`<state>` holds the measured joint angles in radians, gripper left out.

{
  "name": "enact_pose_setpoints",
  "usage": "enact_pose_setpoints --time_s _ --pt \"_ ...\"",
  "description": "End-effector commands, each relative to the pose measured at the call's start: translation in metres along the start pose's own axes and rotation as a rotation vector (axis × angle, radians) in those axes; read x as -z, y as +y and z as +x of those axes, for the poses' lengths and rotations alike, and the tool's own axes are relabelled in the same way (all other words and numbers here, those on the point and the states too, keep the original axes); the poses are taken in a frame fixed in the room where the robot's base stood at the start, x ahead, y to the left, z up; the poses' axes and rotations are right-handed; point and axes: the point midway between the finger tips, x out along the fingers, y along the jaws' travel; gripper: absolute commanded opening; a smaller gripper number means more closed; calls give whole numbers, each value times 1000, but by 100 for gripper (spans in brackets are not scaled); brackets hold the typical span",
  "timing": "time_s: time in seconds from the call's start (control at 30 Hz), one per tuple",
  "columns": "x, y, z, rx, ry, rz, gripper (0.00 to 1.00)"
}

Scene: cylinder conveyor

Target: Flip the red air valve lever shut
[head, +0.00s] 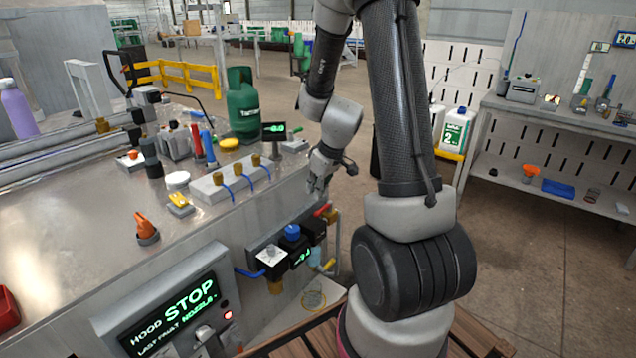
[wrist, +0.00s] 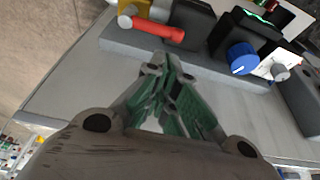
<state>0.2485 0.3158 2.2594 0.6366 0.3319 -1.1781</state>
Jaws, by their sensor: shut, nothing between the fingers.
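The red air valve lever (wrist: 158,30) shows in the wrist view as a red bar beside a brass-yellow body, with a pale round end at its left. It lies across the picture, just beyond my fingertips. In the head view a small part of the red lever (head: 321,210) shows at the right end of the air unit on the bench side. My gripper (wrist: 167,68) is shut and empty, with a visible gap to the lever. In the head view my gripper (head: 318,186) hangs just above the lever, by the bench corner.
A blue knob (wrist: 241,59) and dark valve blocks sit right of the lever in the wrist view. In the head view a blue knob (head: 292,231) sits on the air unit. A brass-fitted manifold (head: 228,181) lies on the bench top (head: 95,215). Open floor lies right of my arm.

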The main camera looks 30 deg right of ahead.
Motion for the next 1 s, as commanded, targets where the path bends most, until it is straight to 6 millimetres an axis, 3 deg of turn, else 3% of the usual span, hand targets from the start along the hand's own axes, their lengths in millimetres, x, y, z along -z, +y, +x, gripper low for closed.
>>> enact_pose_setpoints --time_s 0.13,0.33,1.0 --pt "-1 0 26 2 -3 2 0" --pt "0 0 45 1 -1 2 0" --pt "0 0 48 15 1 -37 0"
